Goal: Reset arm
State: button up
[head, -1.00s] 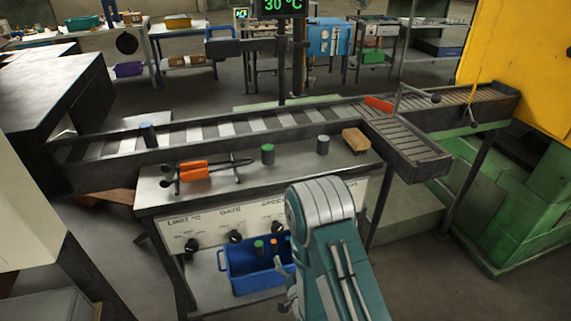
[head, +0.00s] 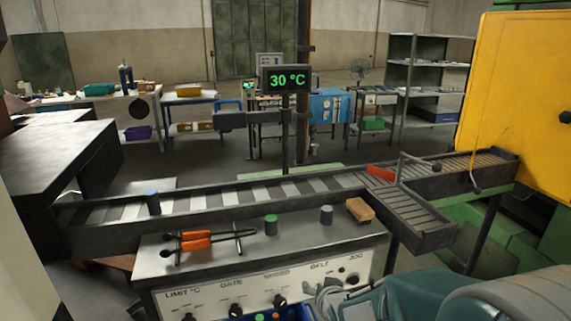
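My teal arm is folded low across the bottom right of the head view. My gripper (head: 338,299) shows as a small grey part at the arm's left end, in front of the control panel. Its fingers are too small and overlapped to tell open from shut. I see nothing clearly held in it.
The control bench (head: 172,290) holds orange-handled tongs (head: 195,240), a green-topped cylinder (head: 271,225), a grey cylinder (head: 326,216) and a brown block (head: 360,209). Behind runs the conveyor (head: 235,209) with a blue-topped cylinder (head: 153,203). The display (head: 286,79) reads 30 °C. The yellow furnace housing (head: 515,110) stands right.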

jog(key=s+d+r+g, duration=0.2)
jog(key=s+r, duration=0.2)
jog(key=s, duration=0.4)
jog(key=s+d+r+g+h, duration=0.1)
jog(key=s+d+r+g, duration=0.1)
jog(key=s, duration=0.6)
jog(key=s+d+r+n+g, duration=0.1)
jog(key=s+d+r+g, duration=0.1)
jog(key=s+r, duration=0.3)
jog(key=s+d, duration=0.1)
jog(key=s, duration=0.2)
jog(key=shift+s+r+h, duration=0.3)
jog(key=shift+r, duration=0.05)
jog(key=shift+c, duration=0.2)
